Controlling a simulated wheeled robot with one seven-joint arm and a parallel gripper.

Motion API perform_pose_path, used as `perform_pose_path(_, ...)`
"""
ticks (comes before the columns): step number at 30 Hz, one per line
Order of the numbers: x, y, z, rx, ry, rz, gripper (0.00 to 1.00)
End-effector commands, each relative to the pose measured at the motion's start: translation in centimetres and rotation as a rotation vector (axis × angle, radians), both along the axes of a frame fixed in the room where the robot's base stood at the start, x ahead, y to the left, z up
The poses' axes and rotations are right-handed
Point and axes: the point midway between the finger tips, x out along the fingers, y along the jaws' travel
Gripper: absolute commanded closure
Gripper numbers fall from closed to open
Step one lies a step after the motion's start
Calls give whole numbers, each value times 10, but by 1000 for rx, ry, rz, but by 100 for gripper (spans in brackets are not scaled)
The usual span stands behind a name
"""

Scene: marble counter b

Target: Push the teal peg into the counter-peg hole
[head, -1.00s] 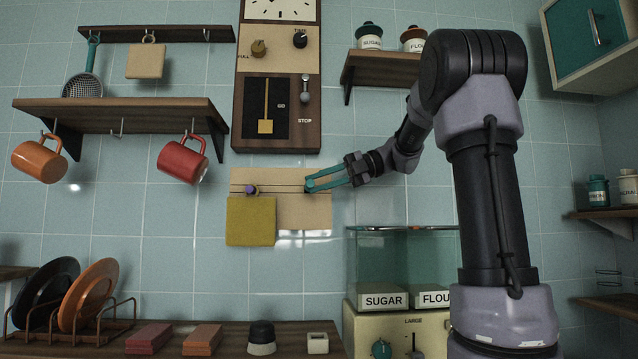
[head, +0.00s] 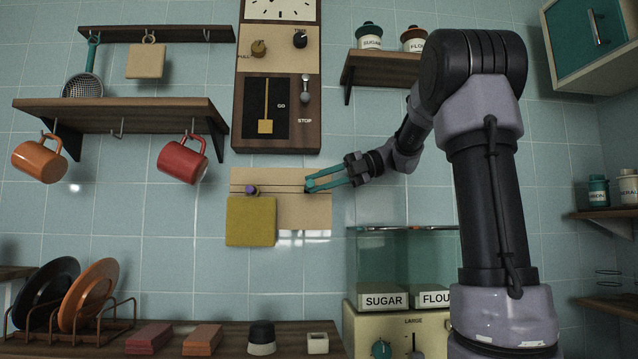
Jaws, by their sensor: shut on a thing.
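A tan board (head: 305,215) is fixed on the tiled wall, with a thin dark line or slot across its upper part. My gripper (head: 309,184) has teal fingers and reaches in from the right to the right part of this line. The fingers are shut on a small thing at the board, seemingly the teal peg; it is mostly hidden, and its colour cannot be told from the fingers. A purple peg (head: 252,190) with a dark base sits at the left of the line. No hole can be made out clearly.
A mustard-yellow square (head: 250,222) covers the board's lower left. A wooden clock panel (head: 277,148) hangs just above. A red mug (head: 183,160) hangs to the left. A glass-sided case (head: 400,255) stands below my forearm. The wall below the board is clear.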

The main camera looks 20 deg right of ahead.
Motion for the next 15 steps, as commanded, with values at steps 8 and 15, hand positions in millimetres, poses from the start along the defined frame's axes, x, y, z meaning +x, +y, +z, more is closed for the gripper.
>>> perform_pose_path(8,6,-1,0,0,0,0,100)
perform_pose_path(15,12,-2,0,0,0,0,100)
